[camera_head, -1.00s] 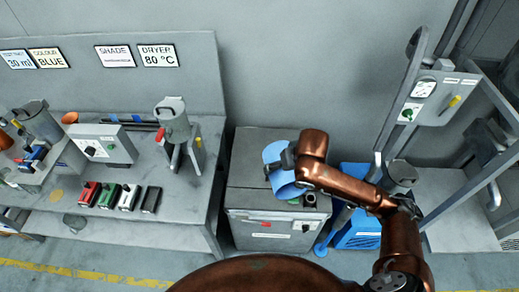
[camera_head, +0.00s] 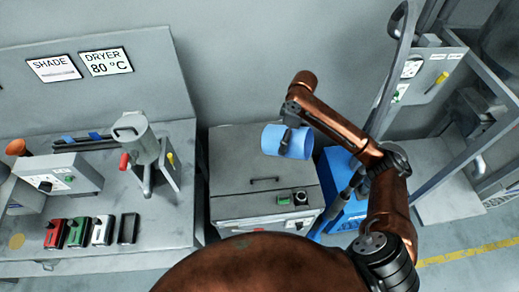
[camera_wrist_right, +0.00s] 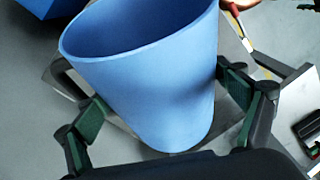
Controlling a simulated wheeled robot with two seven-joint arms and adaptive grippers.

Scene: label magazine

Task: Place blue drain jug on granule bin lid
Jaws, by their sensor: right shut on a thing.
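The blue drain jug (camera_head: 300,143) is in my right gripper (camera_head: 285,141), over the back right part of the granule bin lid (camera_head: 232,160). In the head view the jug's long side runs left to right, so it looks tipped. I cannot tell how big the gap to the lid is. In the right wrist view the jug (camera_wrist_right: 150,75) sits between the two fingers of the right gripper (camera_wrist_right: 165,105), its open rim toward the upper left. The lid is grey, with a dark handle. My left gripper is not in view.
A bench (camera_head: 165,215) with a grey hopper machine (camera_head: 138,140) and several small coloured blocks stands left of the bin. A blue unit (camera_head: 345,185) stands at the bin's right. A metal frame (camera_head: 455,145) rises further right. The lid's left part is clear.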

